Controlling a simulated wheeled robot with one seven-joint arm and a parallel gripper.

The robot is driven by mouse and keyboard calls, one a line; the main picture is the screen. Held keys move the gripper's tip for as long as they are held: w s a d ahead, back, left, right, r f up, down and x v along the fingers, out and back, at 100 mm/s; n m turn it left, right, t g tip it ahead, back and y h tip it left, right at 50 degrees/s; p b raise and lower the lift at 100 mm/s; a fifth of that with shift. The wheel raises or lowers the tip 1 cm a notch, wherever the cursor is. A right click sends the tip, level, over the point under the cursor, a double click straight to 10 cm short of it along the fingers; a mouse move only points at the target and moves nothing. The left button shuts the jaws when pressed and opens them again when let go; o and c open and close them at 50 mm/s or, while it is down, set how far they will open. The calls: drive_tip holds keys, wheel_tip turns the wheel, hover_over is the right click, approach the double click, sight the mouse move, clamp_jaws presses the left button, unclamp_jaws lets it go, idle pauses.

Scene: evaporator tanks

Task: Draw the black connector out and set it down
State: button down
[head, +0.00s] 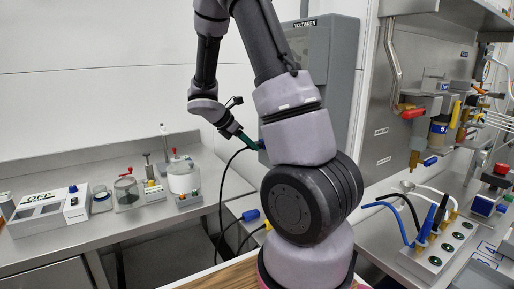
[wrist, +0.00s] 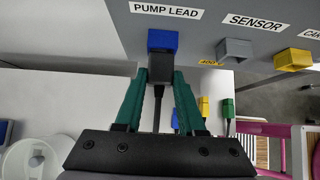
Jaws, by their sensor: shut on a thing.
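The black connector (wrist: 157,66) is in the wrist view, directly against the blue socket (wrist: 163,40) under the PUMP LEAD label. Whether it is seated inside the socket cannot be told. Its black cable (wrist: 157,105) runs back between the fingers. My gripper (wrist: 161,78) has green fingers shut on the connector, one on each side. In the head view my gripper (head: 247,142) is at the lower left side of the grey cabinet (head: 337,50), and the black cable (head: 222,190) hangs from there in a loop. The connector itself is too small to make out there.
A grey SENSOR socket (wrist: 234,49) and a yellow socket (wrist: 292,60) sit right of the blue one. The left bench (head: 130,225) holds several instruments, with bare metal at its right. A socket block with leads (head: 440,250) stands at right.

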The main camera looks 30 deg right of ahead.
drive_tip(key=shift+a, duration=0.25)
idle(0.6)
drive_tip(key=shift+a, duration=0.35)
drive_tip(key=shift+a, duration=0.55)
drive_tip(key=shift+s+a, duration=0.15)
drive_tip(key=shift+a, duration=2.8)
